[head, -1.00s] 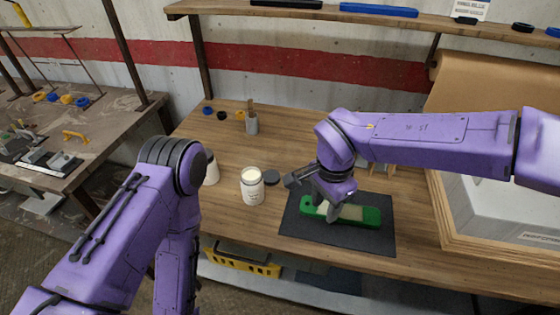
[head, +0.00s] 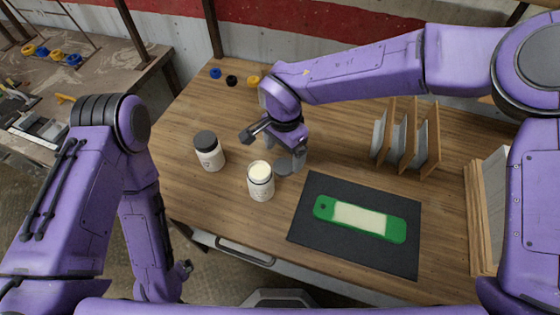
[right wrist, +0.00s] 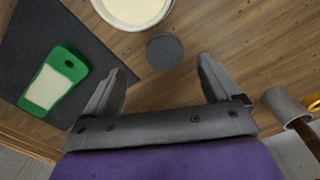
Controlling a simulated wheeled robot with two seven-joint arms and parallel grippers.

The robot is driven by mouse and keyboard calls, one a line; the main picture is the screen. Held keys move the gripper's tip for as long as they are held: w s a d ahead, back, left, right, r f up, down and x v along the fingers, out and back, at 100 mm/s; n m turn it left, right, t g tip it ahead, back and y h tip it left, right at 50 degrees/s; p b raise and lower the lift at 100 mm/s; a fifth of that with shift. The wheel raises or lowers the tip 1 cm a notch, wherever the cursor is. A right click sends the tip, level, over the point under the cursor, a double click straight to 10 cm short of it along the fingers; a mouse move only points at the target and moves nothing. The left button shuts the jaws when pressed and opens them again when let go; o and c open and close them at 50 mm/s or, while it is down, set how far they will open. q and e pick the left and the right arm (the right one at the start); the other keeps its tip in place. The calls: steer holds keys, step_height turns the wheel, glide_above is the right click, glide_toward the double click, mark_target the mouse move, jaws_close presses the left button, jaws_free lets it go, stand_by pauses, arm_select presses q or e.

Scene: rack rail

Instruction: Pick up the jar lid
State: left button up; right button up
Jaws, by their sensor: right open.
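The jar lid (right wrist: 164,51), a flat dark grey disc, lies on the wooden table beside the open white jar (head: 260,182). In the head view the lid (head: 283,168) is partly covered by my right gripper (head: 288,158). In the right wrist view my right gripper (right wrist: 168,75) is open and empty, with the lid just beyond and between its fingertips, not touched. My left gripper (head: 184,269) hangs low off the table's front edge; its jaws are too small to read.
A second jar (head: 209,152) with a dark lid on stands left of the open jar. A dark mat (head: 310,225) with a green and cream block (head: 360,218) lies to the right. An upright rack (head: 405,135) stands behind the mat.

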mark_target(282, 166)
steer(key=shift+f, duration=0.45)
steer(key=f, duration=0.1)
steer(key=f+p, duration=0.1)
steer(key=f, duration=0.2)
steer(key=shift+w+a+f+p, duration=0.15)
steer(key=shift+w+f+p, duration=0.05)
steer(key=shift+w+p, duration=0.2)
steer(key=shift+f, duration=0.4)
steer(key=c, duration=1.1)
